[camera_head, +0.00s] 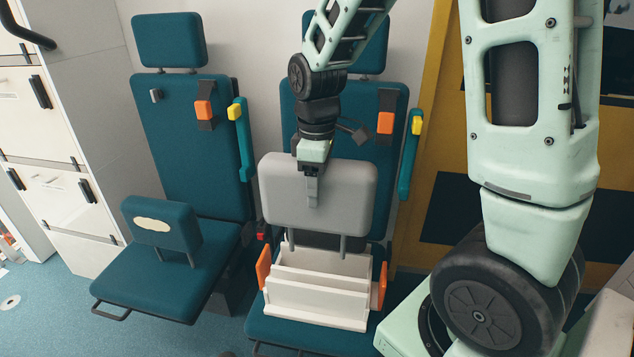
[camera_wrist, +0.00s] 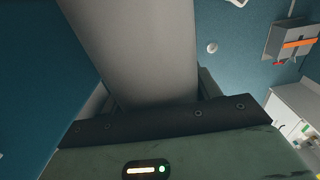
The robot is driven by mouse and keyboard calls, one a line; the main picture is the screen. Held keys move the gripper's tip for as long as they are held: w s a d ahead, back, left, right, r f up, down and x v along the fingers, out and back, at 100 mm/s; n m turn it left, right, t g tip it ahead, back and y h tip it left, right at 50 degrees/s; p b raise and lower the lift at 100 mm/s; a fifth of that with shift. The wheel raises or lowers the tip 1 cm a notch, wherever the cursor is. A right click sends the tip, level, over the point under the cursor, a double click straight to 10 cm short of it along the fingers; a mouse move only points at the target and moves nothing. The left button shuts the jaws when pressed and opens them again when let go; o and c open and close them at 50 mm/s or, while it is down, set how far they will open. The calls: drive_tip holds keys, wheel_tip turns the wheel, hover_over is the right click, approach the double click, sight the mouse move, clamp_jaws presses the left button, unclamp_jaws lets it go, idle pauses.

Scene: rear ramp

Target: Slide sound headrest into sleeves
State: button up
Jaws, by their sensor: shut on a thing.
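My gripper (camera_head: 312,190) is shut on the top edge of a grey headrest (camera_head: 345,195). The headrest is upright, in front of the right seat's teal backrest, with two thin metal posts pointing down. It also fills the middle of the wrist view (camera_wrist: 135,45), between my fingers. The post ends are over or behind a white slotted rack (camera_head: 318,312) on the right seat; I cannot tell whether they touch it. A teal headrest (camera_head: 160,222) with a cream oval patch stands on the left seat, posts down.
The left seat (camera_head: 190,265) and right seat stand side by side, each with a teal headrest on top (camera_head: 170,40) (camera_head: 372,45). Orange pieces (camera_head: 264,265) flank the rack. A teal armrest (camera_head: 410,160) is at right. White cabinets (camera_head: 50,190) stand left.

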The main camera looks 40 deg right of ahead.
drive_tip(key=shift+r+p, duration=3.65)
drive_tip(key=shift+r, duration=0.5)
